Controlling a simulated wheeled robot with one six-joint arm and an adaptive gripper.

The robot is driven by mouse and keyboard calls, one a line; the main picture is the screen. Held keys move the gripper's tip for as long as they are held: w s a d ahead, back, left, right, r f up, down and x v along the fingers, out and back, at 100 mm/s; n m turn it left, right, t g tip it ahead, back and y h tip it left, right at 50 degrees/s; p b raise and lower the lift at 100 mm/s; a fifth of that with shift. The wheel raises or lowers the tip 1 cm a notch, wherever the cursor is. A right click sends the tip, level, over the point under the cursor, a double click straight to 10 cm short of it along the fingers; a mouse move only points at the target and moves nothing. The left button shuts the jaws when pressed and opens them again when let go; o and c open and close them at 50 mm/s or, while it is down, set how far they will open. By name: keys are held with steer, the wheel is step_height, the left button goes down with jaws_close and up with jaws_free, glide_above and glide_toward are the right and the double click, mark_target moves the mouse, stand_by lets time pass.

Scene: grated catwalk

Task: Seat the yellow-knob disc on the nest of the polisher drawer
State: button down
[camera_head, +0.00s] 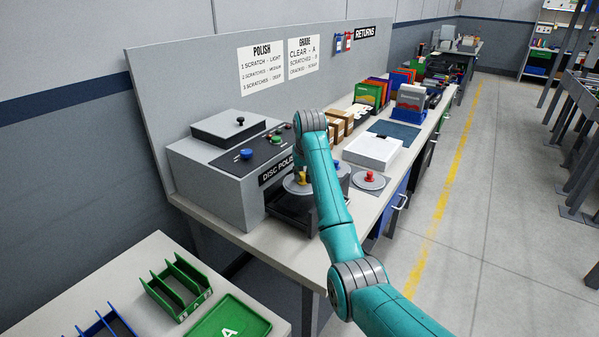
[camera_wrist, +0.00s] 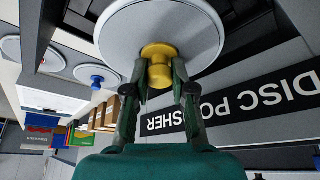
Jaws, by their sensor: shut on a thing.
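The yellow-knob disc is a pale round plate (camera_wrist: 125,28) with a yellow knob (camera_wrist: 158,62). My gripper (camera_wrist: 160,74) is shut on that knob, one finger on each side. In the head view the disc (camera_head: 292,186) is over the open dark drawer (camera_head: 286,210) at the front of the grey disc polisher (camera_head: 205,165). The disc looks level. The drawer also shows dark around the disc in the wrist view (camera_wrist: 82,8). The nest is hidden under the disc, and I cannot tell whether the disc touches it.
A red-knob disc (camera_head: 369,180) sits on the bench right of my arm, and a blue knob (camera_head: 342,167) shows partly behind it. A white box (camera_head: 372,150) and brown boxes (camera_head: 340,122) stand farther back. Green trays (camera_head: 228,318) lie on the near table.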

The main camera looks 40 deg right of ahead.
mark_target(303, 183)
steer(key=shift+f, duration=2.4)
steer(key=shift+f, duration=0.15)
steer(key=shift+f, duration=0.9)
steer(key=shift+c, duration=2.4)
jaws_free()
steer(key=shift+r, duration=0.1)
steer(key=shift+r, duration=3.9)
steer(key=shift+s, duration=0.1)
